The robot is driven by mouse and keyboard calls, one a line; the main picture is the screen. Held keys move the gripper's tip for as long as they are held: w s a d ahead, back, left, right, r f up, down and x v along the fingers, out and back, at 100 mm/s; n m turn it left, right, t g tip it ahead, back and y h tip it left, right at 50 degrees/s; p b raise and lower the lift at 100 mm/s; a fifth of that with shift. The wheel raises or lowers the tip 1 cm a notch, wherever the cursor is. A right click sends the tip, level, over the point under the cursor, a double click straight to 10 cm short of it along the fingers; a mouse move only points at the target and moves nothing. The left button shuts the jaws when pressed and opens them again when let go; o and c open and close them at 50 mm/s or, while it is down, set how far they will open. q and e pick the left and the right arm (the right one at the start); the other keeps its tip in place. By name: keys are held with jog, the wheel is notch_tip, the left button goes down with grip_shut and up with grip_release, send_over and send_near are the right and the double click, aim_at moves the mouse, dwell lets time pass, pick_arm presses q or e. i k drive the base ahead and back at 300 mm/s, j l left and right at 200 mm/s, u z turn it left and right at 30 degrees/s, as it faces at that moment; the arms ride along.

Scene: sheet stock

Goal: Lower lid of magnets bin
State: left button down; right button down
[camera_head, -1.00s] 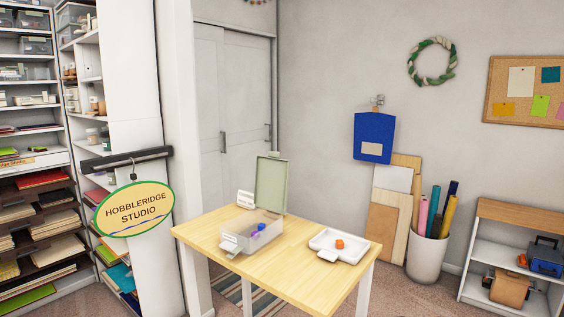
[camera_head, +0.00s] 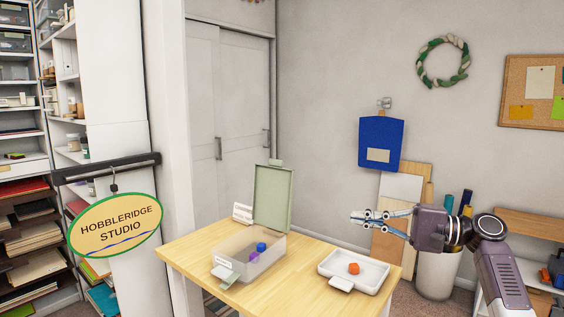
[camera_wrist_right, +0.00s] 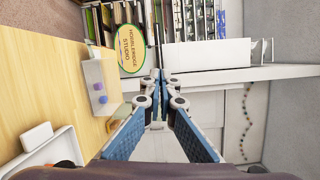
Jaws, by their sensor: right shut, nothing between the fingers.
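The magnets bin (camera_head: 240,262) is a clear box on the wooden table, with a blue and a purple piece inside. Its green lid (camera_head: 273,198) stands raised, nearly upright, at the bin's back edge. The bin also shows at the left of the right wrist view (camera_wrist_right: 95,75), where I cannot make out the lid. My right gripper (camera_head: 354,217) is shut and empty, in the air to the right of the lid and apart from it. Its fingers also show in the right wrist view (camera_wrist_right: 158,88). My left gripper is not in view.
A white tray (camera_head: 326,268) with an orange piece (camera_head: 353,268) sits right of the bin. A small white card (camera_head: 242,213) stands behind the bin. The oval studio sign (camera_head: 115,225) hangs at the left. The table (camera_head: 200,255) has bare wood around the bin.

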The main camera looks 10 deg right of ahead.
aim_at(273, 184)
jog(key=i, duration=1.45)
